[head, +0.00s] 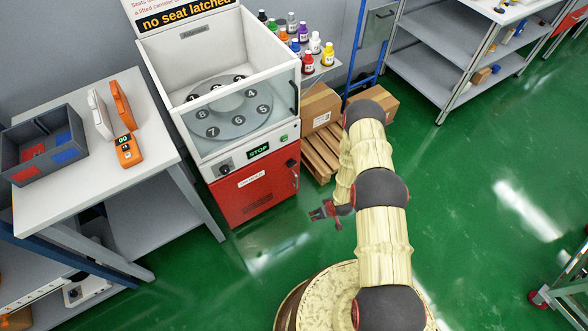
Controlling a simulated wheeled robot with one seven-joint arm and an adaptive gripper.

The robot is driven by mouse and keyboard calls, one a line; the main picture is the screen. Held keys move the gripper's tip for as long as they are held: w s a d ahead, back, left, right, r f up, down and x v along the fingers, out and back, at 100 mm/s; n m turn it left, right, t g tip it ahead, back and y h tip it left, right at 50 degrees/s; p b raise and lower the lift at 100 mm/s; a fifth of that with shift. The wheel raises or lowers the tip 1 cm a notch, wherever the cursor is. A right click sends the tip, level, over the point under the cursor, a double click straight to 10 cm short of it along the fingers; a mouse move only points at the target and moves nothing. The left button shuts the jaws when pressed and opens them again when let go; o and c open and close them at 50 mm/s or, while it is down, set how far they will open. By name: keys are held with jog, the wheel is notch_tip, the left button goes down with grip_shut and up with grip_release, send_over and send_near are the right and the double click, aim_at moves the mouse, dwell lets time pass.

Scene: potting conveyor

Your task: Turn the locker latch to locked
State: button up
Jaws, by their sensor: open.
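A red locker front (255,190) sits under the white cabinet with the numbered turntable. A dark latch handle (294,177) is on its right side, running roughly up and down. The picture is too small to tell whether the latch is locked. My gripper (316,213) is open and empty, with its fingers pointing left. In the head view it shows below and to the right of the latch, apart from it, over the green floor. My arm comes in from the lower right and hides neither the latch nor the red front.
The white cabinet (205,157) has a knob (225,169) and a STOP display (258,151). Boxes (318,101) on a wooden pallet (321,152) stand right of it. A white table (120,183) with a grey bin (76,128) is at left. Green floor (480,190) at right is clear.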

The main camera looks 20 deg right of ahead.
jog(key=w+a+f+t+y, duration=0.1)
jog(key=a+f+t, duration=0.2)
jog(key=f, duration=0.2)
jog(key=n+t+y, duration=0.2)
jog(key=t+y, duration=0.1)
jog(key=t, duration=0.7)
send_near(293, 165)
jog(key=w, duration=0.2)
jog(key=b+x, duration=0.1)
jog(key=x, duration=0.1)
jog(key=b+x, duration=0.1)
jog(key=x, duration=0.2)
jog(key=b+x, duration=0.1)
jog(key=x, duration=0.1)
jog(key=shift+w+a+f, duration=0.15)
jog(key=shift+a+f, duration=0.05)
jog(key=shift+a, duration=0.15)
jog(key=shift+c, duration=1.4)
jog(key=c, duration=0.9)
